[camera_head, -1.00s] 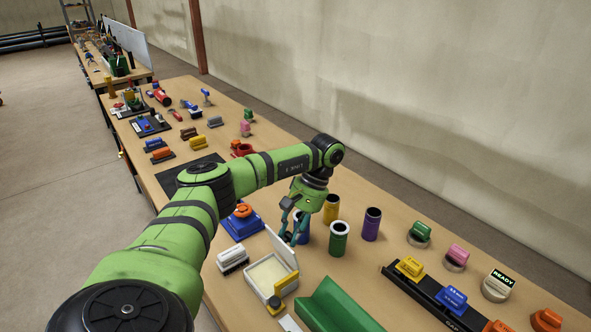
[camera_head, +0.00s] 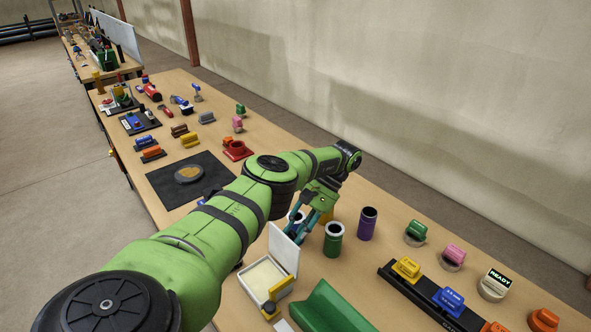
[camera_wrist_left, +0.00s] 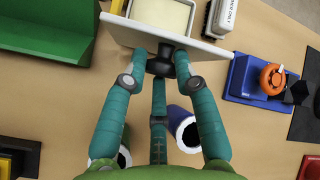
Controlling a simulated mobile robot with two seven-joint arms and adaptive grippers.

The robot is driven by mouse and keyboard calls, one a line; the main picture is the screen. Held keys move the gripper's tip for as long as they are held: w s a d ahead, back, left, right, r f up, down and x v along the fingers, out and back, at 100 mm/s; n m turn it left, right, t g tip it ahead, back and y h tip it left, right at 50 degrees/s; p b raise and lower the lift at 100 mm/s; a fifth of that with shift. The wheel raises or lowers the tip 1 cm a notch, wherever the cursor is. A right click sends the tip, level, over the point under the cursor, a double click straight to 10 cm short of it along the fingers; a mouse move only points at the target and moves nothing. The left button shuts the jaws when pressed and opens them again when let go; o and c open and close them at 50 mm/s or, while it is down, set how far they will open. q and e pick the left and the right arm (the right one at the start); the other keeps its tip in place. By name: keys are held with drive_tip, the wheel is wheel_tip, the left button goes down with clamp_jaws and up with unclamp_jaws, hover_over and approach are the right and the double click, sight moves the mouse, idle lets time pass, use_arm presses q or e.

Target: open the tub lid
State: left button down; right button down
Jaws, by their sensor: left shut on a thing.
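The white tub (camera_head: 247,280) with a cream-coloured inside stands on the table in the head view. Its white lid (camera_head: 284,250) stands up steeply along the tub's far right edge, so the tub is open. In the wrist view the lid shows edge-on as a pale strip (camera_wrist_left: 206,46), with a dark knob (camera_wrist_left: 160,65) on its outer face. My left gripper (camera_head: 299,230) is on the outer side of the lid, its teal fingers shut on the knob. The wrist view shows the fingertips (camera_wrist_left: 158,72) closed around it. My right gripper is not in view.
A green open cylinder (camera_head: 334,240) and a purple one (camera_head: 367,223) stand close right of the gripper. A blue cylinder (camera_wrist_left: 183,130) is under the fingers. A green trough (camera_head: 328,310) lies in front. A blue base with an orange knob (camera_wrist_left: 272,76) is nearby.

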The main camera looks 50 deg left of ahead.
use_arm(q)
drive_tip(key=shift+s+d+f, duration=0.15)
drive_tip(key=shift+d+f, duration=0.05)
drive_tip(key=shift+f, duration=0.5)
drive_tip(key=c, duration=1.2)
unclamp_jaws()
drive_tip(key=shift+a, duration=0.3)
drive_tip(key=shift+r, duration=0.1)
wheel_tip(320, 180, up, 10)
